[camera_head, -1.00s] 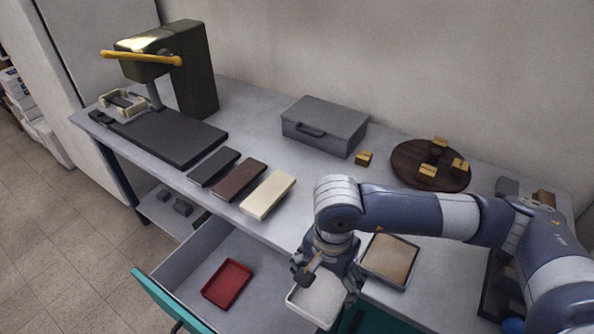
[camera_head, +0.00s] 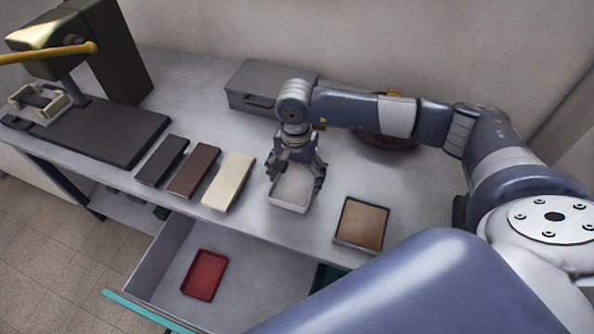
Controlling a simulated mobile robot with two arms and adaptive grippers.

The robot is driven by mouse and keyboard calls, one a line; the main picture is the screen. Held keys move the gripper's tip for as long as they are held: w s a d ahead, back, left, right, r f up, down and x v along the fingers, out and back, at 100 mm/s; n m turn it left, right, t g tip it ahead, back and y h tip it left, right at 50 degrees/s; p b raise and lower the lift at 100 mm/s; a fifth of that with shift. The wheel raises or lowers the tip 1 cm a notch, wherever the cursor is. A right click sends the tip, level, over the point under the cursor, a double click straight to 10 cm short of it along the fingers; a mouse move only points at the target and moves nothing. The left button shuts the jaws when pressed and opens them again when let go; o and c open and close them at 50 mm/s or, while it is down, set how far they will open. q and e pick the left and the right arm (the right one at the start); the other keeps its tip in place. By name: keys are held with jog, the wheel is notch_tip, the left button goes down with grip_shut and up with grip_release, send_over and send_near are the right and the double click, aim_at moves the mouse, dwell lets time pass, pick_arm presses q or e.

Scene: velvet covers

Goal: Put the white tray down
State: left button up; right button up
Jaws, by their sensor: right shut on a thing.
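The white tray (camera_head: 291,189) is at the middle of the workbench, between the cream block and the tan-filled tray. My right gripper (camera_head: 296,177) is shut on it from above, with fingers at its sides. The tray looks level and at or just above the bench top; I cannot tell whether it touches. My left gripper is not in view.
A cream block (camera_head: 229,182), a brown block (camera_head: 194,170) and a dark block (camera_head: 162,160) lie to the left. A tray with a tan filling (camera_head: 362,224) is to the right. A grey case (camera_head: 262,86) stands behind. The open drawer (camera_head: 232,270) below holds a red tray (camera_head: 205,275).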

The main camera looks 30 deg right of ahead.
aim_at(298, 176)
jog(key=shift+w+d+f, duration=0.1)
jog(key=shift+w+d, duration=0.7)
jog(key=shift+w, duration=0.2)
notch_tip(298, 176, down, 3)
jog(key=shift+r+p, duration=0.2)
jog(key=shift+p, duration=0.75)
jog(key=shift+f, duration=0.45)
jog(key=shift+f, duration=0.2)
jog(key=o, duration=1)
jog(key=shift+r, duration=0.15)
